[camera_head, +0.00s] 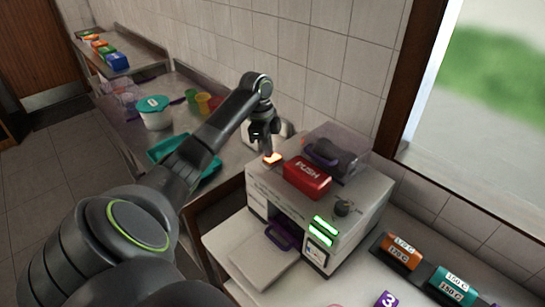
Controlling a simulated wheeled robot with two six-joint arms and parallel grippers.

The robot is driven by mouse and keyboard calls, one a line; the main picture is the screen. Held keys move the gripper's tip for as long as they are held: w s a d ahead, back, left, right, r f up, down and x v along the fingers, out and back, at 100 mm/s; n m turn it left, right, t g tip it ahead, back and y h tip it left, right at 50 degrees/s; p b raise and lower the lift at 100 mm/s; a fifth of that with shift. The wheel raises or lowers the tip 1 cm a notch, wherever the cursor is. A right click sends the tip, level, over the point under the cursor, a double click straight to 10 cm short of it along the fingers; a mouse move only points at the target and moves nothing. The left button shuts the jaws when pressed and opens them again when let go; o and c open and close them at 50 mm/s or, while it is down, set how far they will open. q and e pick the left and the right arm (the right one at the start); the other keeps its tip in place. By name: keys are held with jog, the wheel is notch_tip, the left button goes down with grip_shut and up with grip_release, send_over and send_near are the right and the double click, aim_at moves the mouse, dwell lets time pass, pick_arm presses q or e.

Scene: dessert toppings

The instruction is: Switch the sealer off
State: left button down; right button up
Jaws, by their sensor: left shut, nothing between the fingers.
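The sealer (350,218) is a white box-shaped machine on the counter beside the window. It has a red PUSH handle (307,178), a dark knob (342,208) and two green lit displays (325,232) on its front. A small orange lit switch (272,159) is on its top at the back left corner. My left gripper (267,151) points down just above this switch, with its fingers shut and empty. I cannot tell if the fingertips touch the switch. My right gripper is out of view.
Orange and teal temperature blocks (401,252) (454,286) stand in a dark holder right of the sealer. A purple handle (282,235) shows at its front opening. A lidded tub (155,112), teal tray (168,146) and coloured cups (204,102) stand on the back counter.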

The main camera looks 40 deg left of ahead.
aim_at(268, 160)
pick_arm(q)
jog(key=shift+f+b, duration=0.3)
jog(key=shift+f, duration=0.65)
dwell(0.3)
jog(key=shift+r, duration=0.15)
jog(key=shift+r+p, duration=0.9)
jog(key=shift+r, duration=2.5)
jog(key=shift+f, duration=0.1)
